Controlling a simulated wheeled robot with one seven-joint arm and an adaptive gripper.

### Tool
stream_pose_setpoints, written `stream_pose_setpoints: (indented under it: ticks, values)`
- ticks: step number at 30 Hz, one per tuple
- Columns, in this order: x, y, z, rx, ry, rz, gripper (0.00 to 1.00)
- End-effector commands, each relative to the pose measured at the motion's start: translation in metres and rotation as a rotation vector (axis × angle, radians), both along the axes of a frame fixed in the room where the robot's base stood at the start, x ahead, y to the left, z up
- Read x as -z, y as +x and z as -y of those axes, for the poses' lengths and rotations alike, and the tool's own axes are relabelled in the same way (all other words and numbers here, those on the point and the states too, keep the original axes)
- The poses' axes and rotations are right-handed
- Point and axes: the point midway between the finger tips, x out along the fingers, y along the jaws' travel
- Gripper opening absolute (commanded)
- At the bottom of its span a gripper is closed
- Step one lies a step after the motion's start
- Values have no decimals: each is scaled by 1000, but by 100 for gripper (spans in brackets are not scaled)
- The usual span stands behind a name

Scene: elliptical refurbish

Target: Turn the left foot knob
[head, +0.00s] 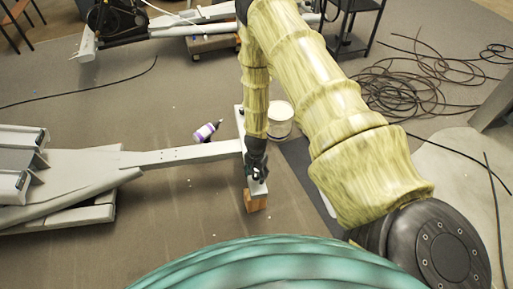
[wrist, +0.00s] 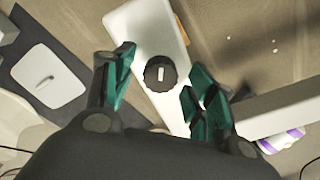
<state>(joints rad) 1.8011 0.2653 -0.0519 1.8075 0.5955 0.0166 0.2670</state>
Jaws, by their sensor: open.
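The foot knob (wrist: 160,73) is a round dark knob with a pale slot-shaped centre, seen in the wrist view on top of the light grey foot bar (wrist: 138,22). My gripper (wrist: 156,72) is open, with one teal-padded finger on each side of the knob. I see clear gaps between the pads and the knob, and the knob is not gripped. In the head view my gripper (head: 257,165) points down over the near end of the foot bar (head: 239,118), and it hides the knob there.
A wooden block (head: 255,201) is under the bar's near end. A long grey beam (head: 195,154) joins the bar from the left. A purple-labelled bottle (head: 206,131) and a white bucket (head: 281,119) stand close by. Coiled black cables (head: 410,90) lie at the right.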

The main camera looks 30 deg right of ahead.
Motion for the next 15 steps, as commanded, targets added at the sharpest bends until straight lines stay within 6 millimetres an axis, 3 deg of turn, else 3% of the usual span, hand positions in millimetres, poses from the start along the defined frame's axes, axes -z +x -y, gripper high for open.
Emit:
stream_pose_setpoints:
  ticks: [7,15]
  values:
    - [-10,1,0,-1,0,1,56]
    - [-48,1,0,0,0,2,56]
